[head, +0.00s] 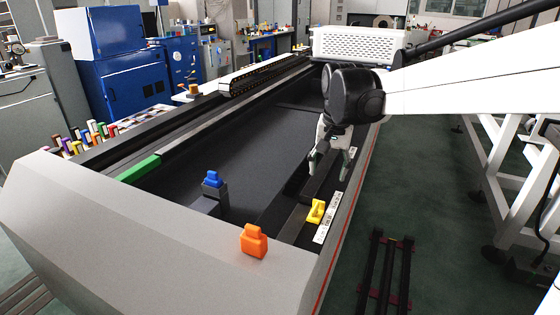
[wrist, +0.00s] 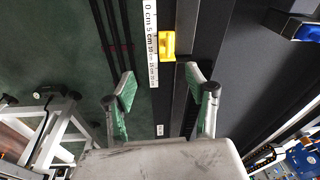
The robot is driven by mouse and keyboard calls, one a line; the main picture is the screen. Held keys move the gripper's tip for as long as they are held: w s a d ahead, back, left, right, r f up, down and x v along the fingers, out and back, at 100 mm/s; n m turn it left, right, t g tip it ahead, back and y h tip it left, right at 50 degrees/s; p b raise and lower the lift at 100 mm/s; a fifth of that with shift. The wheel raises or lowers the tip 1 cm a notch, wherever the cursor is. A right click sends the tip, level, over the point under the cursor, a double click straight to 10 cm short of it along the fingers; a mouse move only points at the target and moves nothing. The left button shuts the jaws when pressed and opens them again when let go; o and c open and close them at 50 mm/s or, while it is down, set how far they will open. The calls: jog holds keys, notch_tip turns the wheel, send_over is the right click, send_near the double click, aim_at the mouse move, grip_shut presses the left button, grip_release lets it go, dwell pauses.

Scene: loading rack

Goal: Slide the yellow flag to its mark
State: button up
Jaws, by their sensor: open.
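The yellow flag (head: 316,211) sits on a dark rail (head: 297,222) along the right side of the rack, beside a white scale strip (head: 321,233). The wrist view also shows the yellow flag (wrist: 168,46), next to the scale strip (wrist: 151,40) with its cm figures. A small white label (wrist: 160,130) lies farther along the same edge; I cannot tell whether it is the mark. My gripper (head: 329,168) is open and empty, pointing down over the rail, beyond the flag in the head view. In the wrist view my gripper (wrist: 160,78) has its fingers spread, with the flag beyond the tips.
A blue piece (head: 213,179) stands on a dark block left of the flag. An orange piece (head: 253,241) sits on the near grey edge. A green bar (head: 139,169) lies on the left rail. The dark middle bed (head: 240,140) is clear.

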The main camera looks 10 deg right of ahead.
jog(key=m+g+p, duration=0.1)
jog(key=m+g, duration=0.1)
send_over(319, 201)
notch_tip(319, 201, down, 3)
jog(key=f, duration=0.1)
notch_tip(319, 201, down, 14)
jog(key=shift+w+r+b, duration=0.1)
jog(key=shift+r+b, duration=0.05)
jog(key=shift+b, duration=0.15)
jog(key=shift+c, duration=0.5)
grip_shut()
